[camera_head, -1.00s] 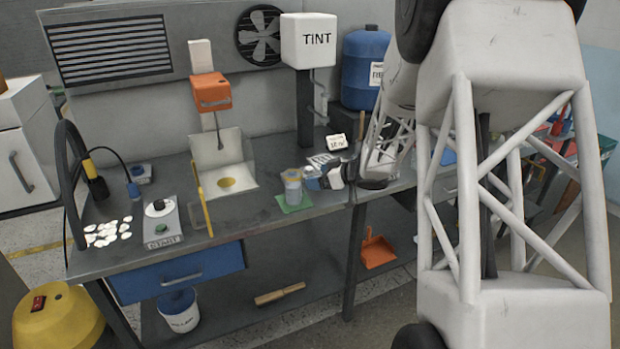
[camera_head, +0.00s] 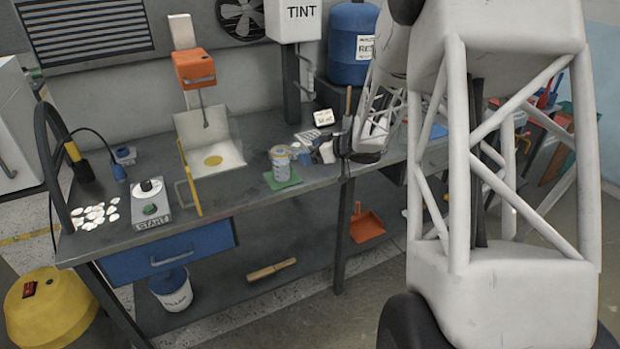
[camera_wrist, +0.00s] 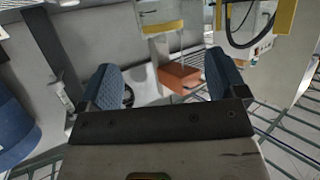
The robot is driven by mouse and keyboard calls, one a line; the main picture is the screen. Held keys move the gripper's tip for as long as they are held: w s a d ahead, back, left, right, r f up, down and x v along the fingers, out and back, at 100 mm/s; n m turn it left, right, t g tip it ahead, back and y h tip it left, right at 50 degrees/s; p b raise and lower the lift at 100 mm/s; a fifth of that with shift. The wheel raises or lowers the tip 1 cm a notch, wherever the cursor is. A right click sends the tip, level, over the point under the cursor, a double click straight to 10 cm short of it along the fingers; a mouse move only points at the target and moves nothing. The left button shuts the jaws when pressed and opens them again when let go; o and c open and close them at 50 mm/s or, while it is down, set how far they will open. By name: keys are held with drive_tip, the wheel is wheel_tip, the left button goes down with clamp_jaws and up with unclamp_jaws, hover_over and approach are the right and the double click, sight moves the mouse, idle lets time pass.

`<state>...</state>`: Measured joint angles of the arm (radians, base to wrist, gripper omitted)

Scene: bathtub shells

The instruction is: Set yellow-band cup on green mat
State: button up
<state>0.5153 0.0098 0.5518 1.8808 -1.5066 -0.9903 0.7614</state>
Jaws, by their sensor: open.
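A clear cup with pale bluish contents (camera_head: 281,163) stands upright on the green mat (camera_head: 288,182) on the bench. Something yellowish shows near its rim, but its band is too small to make out. My gripper (camera_head: 304,155) is just right of the cup, its blue fingertips toward it; whether they touch it I cannot tell. In the wrist view my gripper (camera_wrist: 163,85) has its two blue fingers wide apart, with no cup between them.
Left of the mat are a white tray with a yellow disc (camera_head: 213,161), an upright yellow bar (camera_head: 188,180) and a START box (camera_head: 150,208). A TINT dispenser (camera_head: 293,20) and a blue drum (camera_head: 350,45) stand behind. A small white card sign (camera_head: 324,117) is near my gripper.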

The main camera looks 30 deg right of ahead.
drive_tip(key=s+a+r+m+h, duration=0.3)
drive_tip(key=s+r+h, duration=0.15)
drive_tip(key=r, duration=0.25)
drive_tip(key=s+a+r+m+h, duration=0.2)
drive_tip(key=s+a+r+h, duration=0.25)
drive_tip(key=r, duration=0.25)
drive_tip(key=s+a+m+g, duration=0.1)
drive_tip(key=s+a+g, duration=0.3)
drive_tip(key=s, duration=1.2)
drive_tip(key=s+a+m+g+y, duration=0.1)
drive_tip(key=s+a+g, duration=0.3)
drive_tip(key=s+a, duration=0.7)
drive_tip(key=s, duration=0.5)
drive_tip(key=shift+s+a+f, duration=0.2)
drive_tip(key=shift+s+f, duration=0.1)
drive_tip(key=shift+f, duration=0.1)
